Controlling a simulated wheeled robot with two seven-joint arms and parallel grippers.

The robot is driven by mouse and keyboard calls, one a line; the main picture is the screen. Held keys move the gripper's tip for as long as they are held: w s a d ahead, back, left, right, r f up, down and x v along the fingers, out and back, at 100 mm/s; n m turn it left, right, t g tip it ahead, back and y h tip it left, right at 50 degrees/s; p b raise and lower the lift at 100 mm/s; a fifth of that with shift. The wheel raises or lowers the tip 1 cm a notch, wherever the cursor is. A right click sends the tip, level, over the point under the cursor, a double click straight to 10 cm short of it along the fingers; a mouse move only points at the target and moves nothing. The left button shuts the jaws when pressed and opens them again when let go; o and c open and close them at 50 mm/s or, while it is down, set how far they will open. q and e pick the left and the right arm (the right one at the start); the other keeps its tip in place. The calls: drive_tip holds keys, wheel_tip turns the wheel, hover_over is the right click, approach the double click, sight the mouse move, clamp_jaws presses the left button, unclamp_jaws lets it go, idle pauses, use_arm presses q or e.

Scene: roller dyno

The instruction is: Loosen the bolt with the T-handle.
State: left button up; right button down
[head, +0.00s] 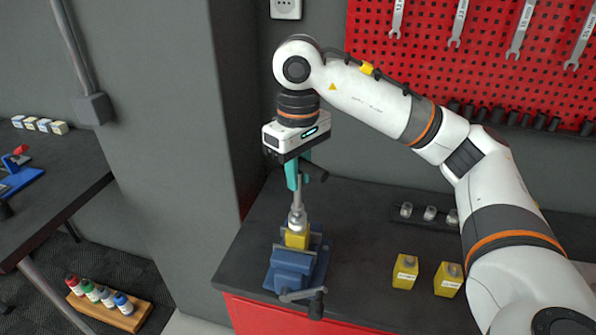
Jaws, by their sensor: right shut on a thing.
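My right gripper (299,172) points down over the workbench and is shut on the T-handle (297,197). The T-handle stands upright, with a black grip end showing to the right of the fingers and a metal shaft below. Its lower end meets the top of a yellow block (297,238) and covers the bolt there, so the bolt itself is hidden. The yellow block sits in the jaws of a blue vise (292,268) on the bench. My left gripper is not in view.
Two more yellow blocks (405,271) (448,280) stand on the dark bench (355,290) to the right. Sockets (430,213) sit in a tray behind them. Wrenches (458,22) hang on a red pegboard (420,75). A grey pillar (170,120) stands left of the bench.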

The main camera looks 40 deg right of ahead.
drive_tip(key=shift+r, duration=0.15)
drive_tip(key=shift+r+p, duration=2.15)
drive_tip(key=shift+r, duration=0.05)
